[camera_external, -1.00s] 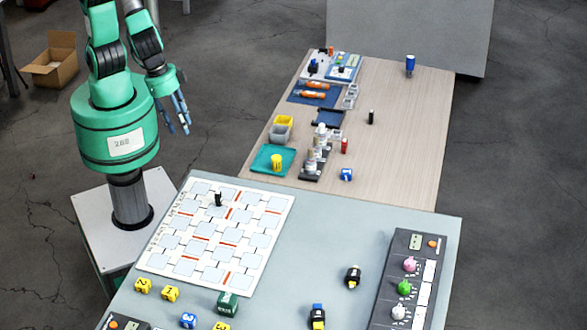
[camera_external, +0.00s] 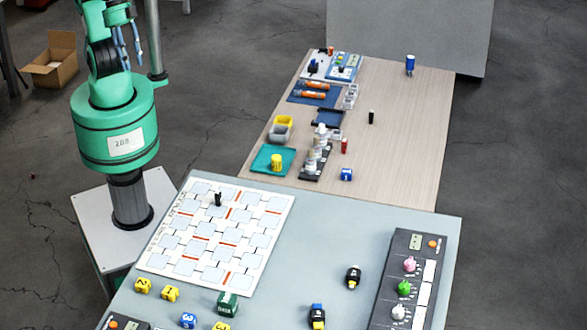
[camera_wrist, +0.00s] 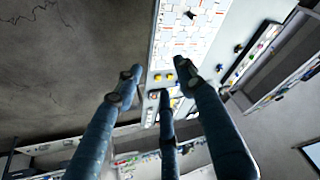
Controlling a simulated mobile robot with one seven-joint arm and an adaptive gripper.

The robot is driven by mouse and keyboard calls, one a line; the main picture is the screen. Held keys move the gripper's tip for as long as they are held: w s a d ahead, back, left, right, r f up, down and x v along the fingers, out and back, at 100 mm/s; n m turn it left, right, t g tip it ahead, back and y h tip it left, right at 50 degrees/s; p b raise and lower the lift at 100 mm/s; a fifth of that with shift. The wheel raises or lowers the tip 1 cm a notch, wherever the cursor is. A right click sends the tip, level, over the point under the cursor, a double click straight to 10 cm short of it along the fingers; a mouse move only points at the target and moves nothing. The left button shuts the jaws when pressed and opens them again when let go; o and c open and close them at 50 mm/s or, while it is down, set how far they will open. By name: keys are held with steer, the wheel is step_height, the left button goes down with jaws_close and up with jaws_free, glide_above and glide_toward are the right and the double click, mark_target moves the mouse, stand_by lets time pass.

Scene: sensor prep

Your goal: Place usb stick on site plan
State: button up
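The white sheet with pale squares and red bars (camera_external: 262,192), which looks like the site plan, lies on the grey table's left side. A small black upright object (camera_external: 218,199) stands on its upper part. I cannot tell whether this is the usb stick. The sheet (camera_wrist: 172,45) and the dark object (camera_wrist: 190,15) also show at the top of the wrist view.
A wooden table (camera_external: 410,150) behind holds several small items, including a black cylinder (camera_external: 371,117), a red one (camera_external: 345,146) and a blue can (camera_external: 410,66). Numbered cubes (camera_external: 170,293) and a knob panel (camera_external: 400,265) occupy the grey table. A small dark speck (camera_external: 32,176) lies on the floor.

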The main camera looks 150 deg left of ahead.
steer(key=shift+s+d+r+m, duration=0.2)
steer(key=shift+s+d, duration=0.1)
steer(key=shift+s, duration=0.45)
steer(key=shift+s+d+r+m, duration=0.2)
steer(key=shift+s+d, duration=0.1)
steer(key=shift+s, duration=0.4)
